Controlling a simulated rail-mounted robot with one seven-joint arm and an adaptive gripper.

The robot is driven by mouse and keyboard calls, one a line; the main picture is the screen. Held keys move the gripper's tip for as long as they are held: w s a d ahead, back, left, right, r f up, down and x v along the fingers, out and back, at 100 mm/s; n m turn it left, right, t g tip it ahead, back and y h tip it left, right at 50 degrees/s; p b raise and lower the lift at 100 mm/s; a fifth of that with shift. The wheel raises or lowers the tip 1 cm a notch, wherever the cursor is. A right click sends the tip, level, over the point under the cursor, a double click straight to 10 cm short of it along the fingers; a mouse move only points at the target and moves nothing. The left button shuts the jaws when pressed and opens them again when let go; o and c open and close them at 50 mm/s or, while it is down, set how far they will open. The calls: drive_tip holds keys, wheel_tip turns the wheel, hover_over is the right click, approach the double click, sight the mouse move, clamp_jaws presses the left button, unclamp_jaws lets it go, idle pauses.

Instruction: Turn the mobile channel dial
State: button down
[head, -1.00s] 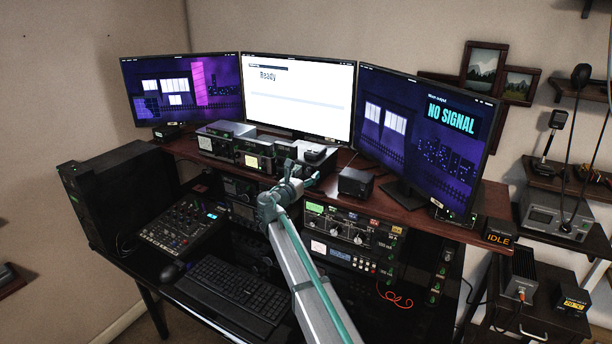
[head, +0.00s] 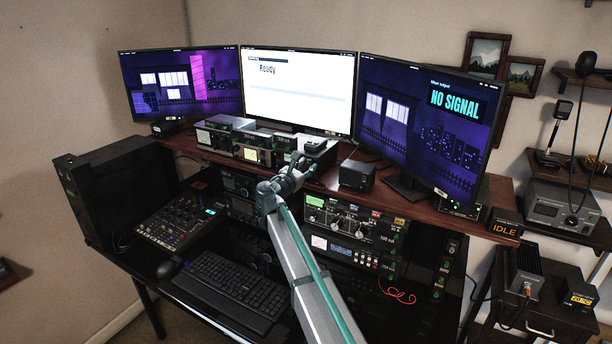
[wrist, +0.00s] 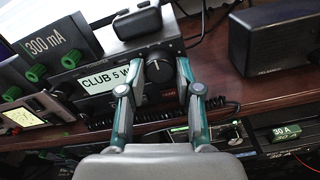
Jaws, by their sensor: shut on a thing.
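The mobile channel dial appears to be the black round knob (wrist: 158,68) on the front of a small dark radio (wrist: 120,65) labelled "CLUB 5 W". The radio stands on the wooden shelf, and a black microphone-like piece (wrist: 138,22) rests on top. My gripper (wrist: 161,70) has one finger on each side of the knob and is shut on it. In the head view my gripper (head: 298,172) reaches the shelf edge below the middle monitor, and the knob is hidden behind it.
A black speaker box (wrist: 277,40) stands to the right of the radio. Green-knobbed units, one reading "300 mA" (wrist: 48,45), stand close on the left. A coiled black cord (wrist: 215,102) hangs near the shelf edge. More rack gear (head: 350,225) sits below.

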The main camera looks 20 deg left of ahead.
drive_tip(key=shift+f+m+b, duration=0.1)
drive_tip(key=shift+m+b, duration=1.4)
drive_tip(key=shift+b, duration=0.25)
drive_tip(key=c, duration=0.8)
unclamp_jaws()
drive_tip(key=s, duration=0.4)
drive_tip(key=s+a, duration=0.1)
drive_tip(key=s, duration=0.7)
drive_tip(key=shift+a, duration=0.25)
